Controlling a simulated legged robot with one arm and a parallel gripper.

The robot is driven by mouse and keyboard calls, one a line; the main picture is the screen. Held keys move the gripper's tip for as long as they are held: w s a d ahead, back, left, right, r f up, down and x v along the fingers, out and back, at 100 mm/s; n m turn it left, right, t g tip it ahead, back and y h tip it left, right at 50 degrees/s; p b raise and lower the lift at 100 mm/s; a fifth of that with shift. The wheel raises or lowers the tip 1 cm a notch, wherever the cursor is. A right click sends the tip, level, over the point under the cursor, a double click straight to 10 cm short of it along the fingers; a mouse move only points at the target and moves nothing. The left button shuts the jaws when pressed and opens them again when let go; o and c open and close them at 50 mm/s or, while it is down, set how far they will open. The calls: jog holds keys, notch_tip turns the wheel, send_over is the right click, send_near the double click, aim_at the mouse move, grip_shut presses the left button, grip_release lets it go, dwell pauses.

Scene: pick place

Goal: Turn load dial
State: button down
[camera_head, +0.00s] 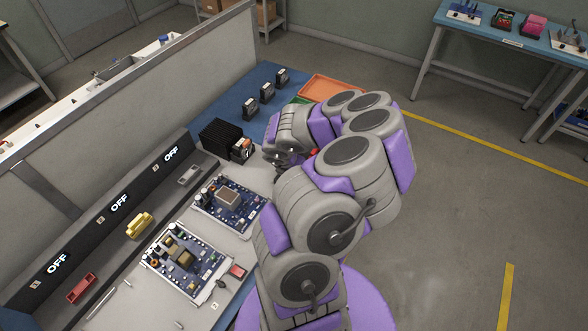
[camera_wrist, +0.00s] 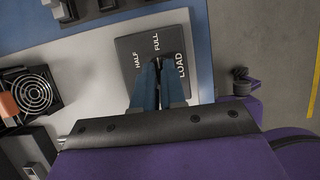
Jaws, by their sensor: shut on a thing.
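The load dial's dark plate (camera_wrist: 127,44) shows in the wrist view with the words HALF, FULL and LOAD in white. My gripper (camera_wrist: 158,66) reaches over the plate from below, with its two blue-grey fingers close together at its middle. The fingers are shut on the dial knob, which they mostly hide, so its pointer setting cannot be read. In the head view my gripper (camera_head: 281,159) is at the bench's right side, partly behind my own arm, and the dial cannot be made out there.
A black finned block (camera_head: 220,138) stands left of my gripper, and a fan (camera_wrist: 33,94) shows in the wrist view. Circuit boards (camera_head: 229,204) lie nearer. An orange tray (camera_head: 331,88) is behind my arm. A divider wall (camera_head: 200,75) bounds the bench; open floor lies right.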

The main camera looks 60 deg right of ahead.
jog(key=shift+a, duration=0.1)
jog(key=c, duration=1.2)
grip_release()
jog(key=p+v, duration=0.4)
jog(key=v, duration=1.3)
jog(key=shift+w+p, duration=0.15)
jog(key=shift+p, duration=0.15)
